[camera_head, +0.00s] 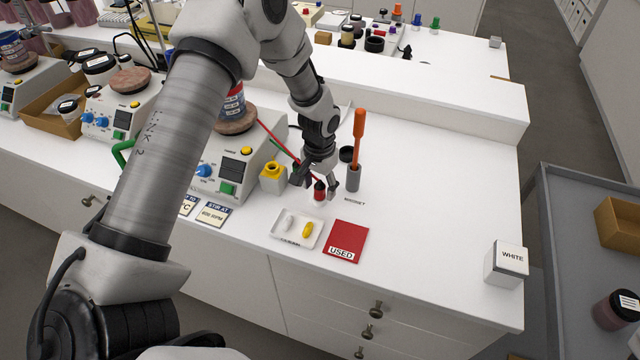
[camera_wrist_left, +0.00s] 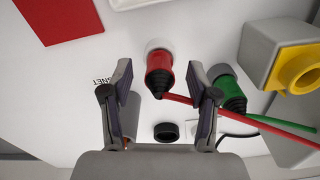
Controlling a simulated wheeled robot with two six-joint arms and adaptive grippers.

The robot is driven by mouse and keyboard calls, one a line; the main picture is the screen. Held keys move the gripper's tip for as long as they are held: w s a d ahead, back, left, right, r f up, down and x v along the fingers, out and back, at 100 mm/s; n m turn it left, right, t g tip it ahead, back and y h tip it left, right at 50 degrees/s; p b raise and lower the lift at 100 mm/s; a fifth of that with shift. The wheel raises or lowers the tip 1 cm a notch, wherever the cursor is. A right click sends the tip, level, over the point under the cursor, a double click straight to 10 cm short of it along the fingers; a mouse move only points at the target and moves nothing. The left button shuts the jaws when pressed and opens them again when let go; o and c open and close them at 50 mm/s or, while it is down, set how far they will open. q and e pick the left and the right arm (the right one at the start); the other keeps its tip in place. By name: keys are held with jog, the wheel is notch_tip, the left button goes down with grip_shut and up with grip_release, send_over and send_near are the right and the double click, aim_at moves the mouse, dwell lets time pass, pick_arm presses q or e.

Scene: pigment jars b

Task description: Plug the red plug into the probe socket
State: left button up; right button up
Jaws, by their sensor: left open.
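The red plug (camera_head: 319,193) stands on the bench with a red cable running back to its left; in the left wrist view the plug (camera_wrist_left: 159,68) sits in a pale round base. My left gripper (camera_head: 317,184) is open, its fingers on either side of the plug; in the wrist view the gripper (camera_wrist_left: 160,80) shows a gap between each finger and the plug. A yellow-ringed socket (camera_head: 273,169) on a grey block stands left of the plug, and the wrist view shows the socket (camera_wrist_left: 297,70) too. My right gripper is not in view.
A green plug (camera_wrist_left: 230,85) stands close beside one finger. A grey holder (camera_head: 353,181) with an orange-handled rod stands just right of the gripper. A white tray (camera_head: 281,240) and red mat (camera_head: 345,241) lie in front. The bench's right side is mostly clear.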

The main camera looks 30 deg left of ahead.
pick_arm(q)
jog(key=shift+w+f, duration=0.4)
jog(key=shift+f, duration=0.45)
jog(key=shift+s+r, duration=0.15)
jog(key=shift+s, duration=0.05)
jog(key=c, duration=0.4)
grip_shut()
